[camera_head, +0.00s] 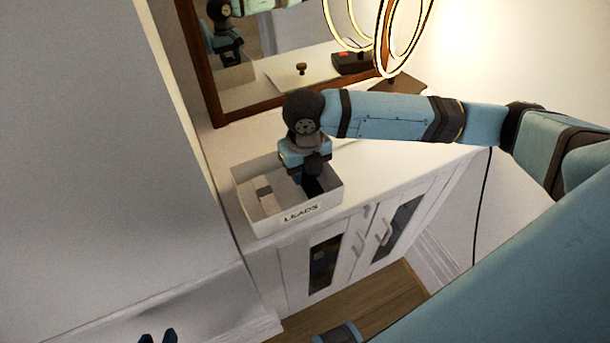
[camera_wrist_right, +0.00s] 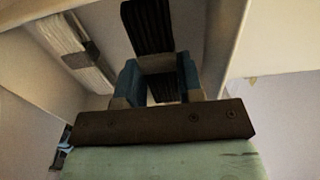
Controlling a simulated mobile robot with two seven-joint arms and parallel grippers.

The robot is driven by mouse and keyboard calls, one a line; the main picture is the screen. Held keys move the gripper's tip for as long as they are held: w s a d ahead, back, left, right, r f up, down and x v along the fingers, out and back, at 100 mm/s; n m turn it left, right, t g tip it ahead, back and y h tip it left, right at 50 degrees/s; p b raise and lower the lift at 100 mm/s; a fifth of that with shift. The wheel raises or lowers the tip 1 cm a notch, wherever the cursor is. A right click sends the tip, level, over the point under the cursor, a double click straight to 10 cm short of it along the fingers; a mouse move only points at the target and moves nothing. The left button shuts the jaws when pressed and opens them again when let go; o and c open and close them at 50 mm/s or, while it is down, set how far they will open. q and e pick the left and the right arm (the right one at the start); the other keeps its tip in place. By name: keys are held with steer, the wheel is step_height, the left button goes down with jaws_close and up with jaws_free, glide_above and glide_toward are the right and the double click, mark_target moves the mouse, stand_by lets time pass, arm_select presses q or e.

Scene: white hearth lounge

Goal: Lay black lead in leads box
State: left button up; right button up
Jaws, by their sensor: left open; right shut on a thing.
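The leads box (camera_head: 262,228) is a white open box labelled LEADS, standing on the white cabinet top. My right gripper (camera_head: 312,184) reaches down into its right part. In the right wrist view, my right gripper (camera_wrist_right: 160,72) is shut on the black lead (camera_wrist_right: 148,26), a ribbed dark bundle between the fingers and extending past them. A pale bundle with a dark band (camera_wrist_right: 75,42) lies beside it in the box. Whether the black lead touches the box floor is unclear. My left gripper (camera_head: 158,338) is open at the lower left edge, apart from the box, only its fingertips showing.
The white cabinet (camera_head: 340,250) has glass-panelled doors below the top. A brown-framed mirror (camera_head: 215,100) stands behind the box, and a lit ring lamp (camera_head: 382,45) is at the back right. A grey wall (camera_head: 100,150) rises at the left. The cabinet top right of the box is clear.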

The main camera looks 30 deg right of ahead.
steer(key=shift+f, duration=0.95)
steer(key=shift+f, duration=0.25)
steer(key=o, duration=0.9)
steer(key=shift+o, duration=0.2)
